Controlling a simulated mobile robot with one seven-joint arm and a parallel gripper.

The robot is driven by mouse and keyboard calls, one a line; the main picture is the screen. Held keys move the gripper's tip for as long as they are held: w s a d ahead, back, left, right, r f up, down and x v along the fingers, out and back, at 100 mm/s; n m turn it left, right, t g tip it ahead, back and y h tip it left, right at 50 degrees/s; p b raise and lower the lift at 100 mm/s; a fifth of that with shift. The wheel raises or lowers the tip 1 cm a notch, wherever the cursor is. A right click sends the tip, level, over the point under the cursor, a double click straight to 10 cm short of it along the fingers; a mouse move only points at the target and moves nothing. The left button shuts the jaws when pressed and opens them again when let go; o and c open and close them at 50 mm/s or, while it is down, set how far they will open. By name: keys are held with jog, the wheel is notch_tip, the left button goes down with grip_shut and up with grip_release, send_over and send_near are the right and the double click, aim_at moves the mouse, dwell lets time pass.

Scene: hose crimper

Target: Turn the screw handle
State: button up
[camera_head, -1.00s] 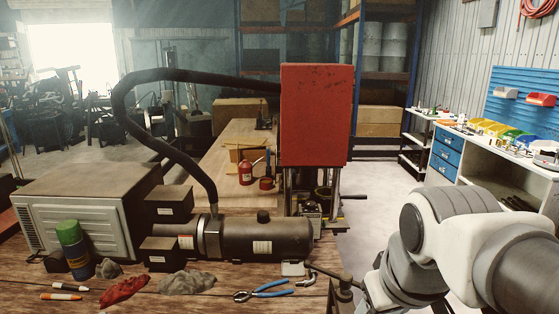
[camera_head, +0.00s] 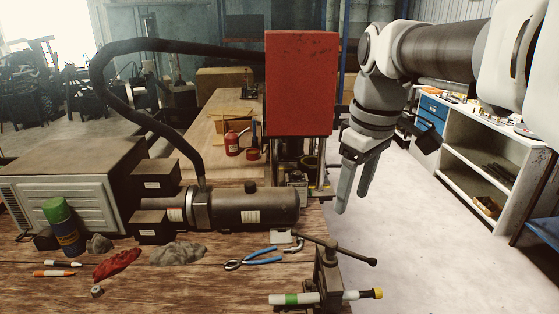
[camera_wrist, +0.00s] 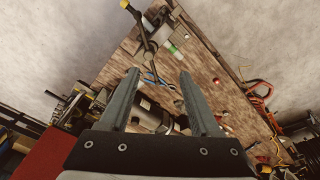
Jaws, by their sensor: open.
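The screw handle (camera_head: 340,248) is a dark slanting bar on top of a small metal clamp (camera_head: 327,272) at the bench's front right corner. The handle also shows at the top of the wrist view (camera_wrist: 143,32). A white tube with a green band (camera_head: 291,299) and a yellow end passes at the clamp. My gripper (camera_head: 351,202) points down, beyond and above the handle, off the bench's right edge. In the wrist view my gripper (camera_wrist: 158,72) is open, with nothing between its fingers and the handle beyond its tips.
Blue-handled pliers (camera_head: 254,260) lie left of the clamp. A dark cylinder (camera_head: 255,206) and a red box-shaped machine head (camera_head: 301,84) stand behind. Bare floor (camera_head: 420,235) is free right of the bench, before a white shelf unit (camera_head: 500,165).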

aim_at(332, 242)
jog(key=w+n+g, duration=0.2)
jog(key=w+n, duration=0.2)
jog(key=w, duration=0.3)
jog(key=f, duration=1.6)
jog(key=shift+s+a+f, duration=0.2)
jog(key=shift+a+f, duration=0.05)
jog(key=shift+a, duration=0.05)
jog(key=shift+c, duration=0.2)
grip_shut()
dwell(0.3)
